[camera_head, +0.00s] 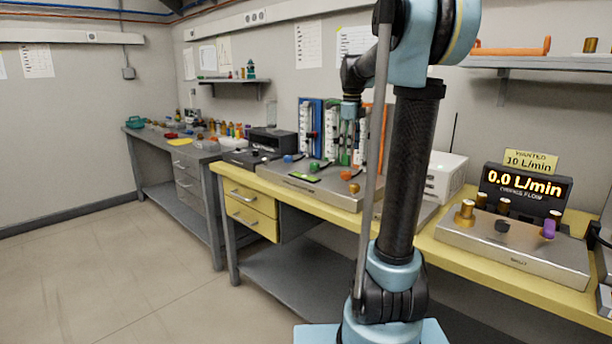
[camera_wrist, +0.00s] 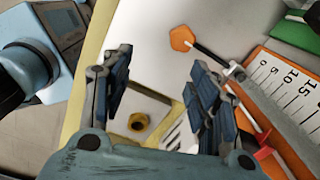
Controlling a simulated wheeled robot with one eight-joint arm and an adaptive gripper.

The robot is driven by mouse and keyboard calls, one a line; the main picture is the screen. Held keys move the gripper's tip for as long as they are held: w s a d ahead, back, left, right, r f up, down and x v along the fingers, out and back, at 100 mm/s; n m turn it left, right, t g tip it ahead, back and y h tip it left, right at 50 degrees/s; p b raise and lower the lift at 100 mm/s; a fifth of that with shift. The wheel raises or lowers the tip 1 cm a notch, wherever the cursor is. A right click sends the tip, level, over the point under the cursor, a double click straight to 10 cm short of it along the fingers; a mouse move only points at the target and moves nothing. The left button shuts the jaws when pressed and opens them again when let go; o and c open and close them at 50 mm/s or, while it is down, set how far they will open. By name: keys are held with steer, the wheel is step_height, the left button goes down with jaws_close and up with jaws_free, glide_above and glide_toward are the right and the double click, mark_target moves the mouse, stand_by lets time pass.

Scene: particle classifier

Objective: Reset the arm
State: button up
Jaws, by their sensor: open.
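My arm (camera_head: 412,160) stands upright in the middle of the head view, and its upper part runs out of the top of the picture. A dark wrist part of mine hangs down at its left, in front of the flow panels. In the wrist view my gripper (camera_wrist: 161,68) is open, with its two dark blue fingers wide apart and nothing between them. An orange hexagonal knob (camera_wrist: 182,38) on a dark stem lies beyond the right finger. An orange scale panel (camera_wrist: 247,80) is beside that finger. A brass fitting (camera_wrist: 138,121) shows between the fingers, farther down.
A yellow-topped bench (camera_head: 462,262) runs behind my arm. It carries colored flow panels (camera_head: 311,128), a white box (camera_head: 444,175) and a metal unit (camera_head: 520,248) with a display (camera_head: 524,188) reading 0.0 L/min. A grey bench (camera_head: 160,143) stands farther left. Open floor (camera_head: 100,270) lies at the left.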

steer(key=s+f+n+t, duration=0.1)
steer(key=s+f+n, duration=1.1)
steer(key=s, duration=0.4)
steer(key=s+f+n+t, duration=0.1)
steer(key=s+f+n, duration=1.1)
steer(key=s, duration=0.4)
steer(key=shift+s+f, duration=0.15)
steer(key=shift+s, duration=0.25)
steer(key=shift+a, duration=0.1)
steer(key=shift+w+f, duration=0.2)
steer(key=shift+w, duration=0.25)
steer(key=shift+s, duration=0.1)
